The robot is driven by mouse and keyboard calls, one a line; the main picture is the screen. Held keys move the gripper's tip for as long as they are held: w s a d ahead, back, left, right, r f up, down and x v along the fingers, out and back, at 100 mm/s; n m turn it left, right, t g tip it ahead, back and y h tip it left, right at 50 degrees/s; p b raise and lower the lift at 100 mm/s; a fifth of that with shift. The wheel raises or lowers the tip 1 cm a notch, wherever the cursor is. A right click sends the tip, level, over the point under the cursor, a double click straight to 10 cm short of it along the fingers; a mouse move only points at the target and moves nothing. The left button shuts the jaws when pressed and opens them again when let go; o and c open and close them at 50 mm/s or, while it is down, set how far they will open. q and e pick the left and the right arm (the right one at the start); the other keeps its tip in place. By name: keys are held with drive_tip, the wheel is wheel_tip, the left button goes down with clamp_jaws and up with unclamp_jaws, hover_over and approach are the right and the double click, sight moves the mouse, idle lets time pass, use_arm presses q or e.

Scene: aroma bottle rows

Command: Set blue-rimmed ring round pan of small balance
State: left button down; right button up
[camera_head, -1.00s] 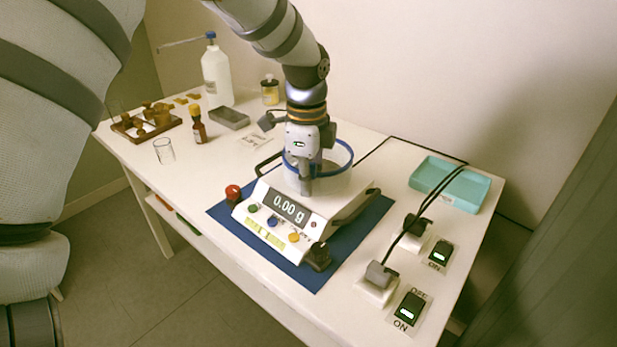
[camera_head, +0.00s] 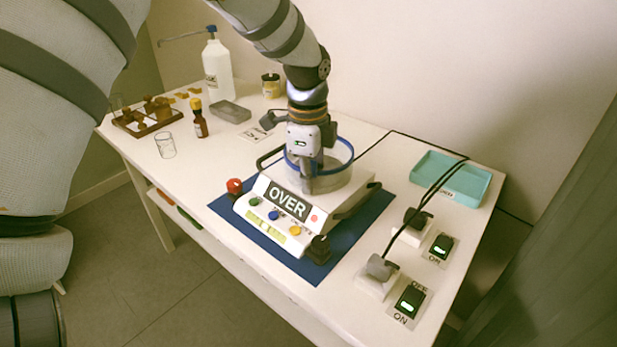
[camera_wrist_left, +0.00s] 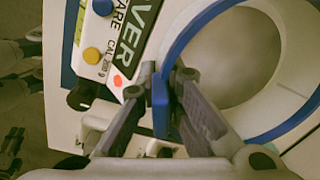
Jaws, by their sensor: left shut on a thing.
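The clear ring with a blue rim (camera_head: 346,151) is upright on top of the small balance (camera_head: 275,219), whose display reads OVER. My left gripper (camera_head: 310,182) is shut on the near wall of the ring, with its fingers pointing down. In the left wrist view the fingertips (camera_wrist_left: 170,88) pinch the blue rim (camera_wrist_left: 172,45). The grey round pan (camera_wrist_left: 235,55) shows inside the rim there. I cannot tell whether the ring's lower edge touches the pan or rests on the housing around it. My right gripper is not in view.
The balance stands on a blue mat (camera_head: 345,252). A teal tray (camera_head: 474,187) and switched plugs (camera_head: 378,277) are to the right. A white wash bottle (camera_head: 217,72), a brown dropper bottle (camera_head: 200,124), a glass beaker (camera_head: 165,146) and a wooden rack (camera_head: 150,125) stand at the left.

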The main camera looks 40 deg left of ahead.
use_arm(q)
drive_tip(key=shift+s+f, duration=0.35)
drive_tip(key=shift+f, duration=0.4)
drive_tip(key=c, duration=1.7)
unclamp_jaws()
drive_tip(key=shift+d+f, duration=0.1)
drive_tip(key=shift+w+f, duration=0.1)
wheel_tip(320, 180, up, 13)
drive_tip(key=shift+f, duration=0.1)
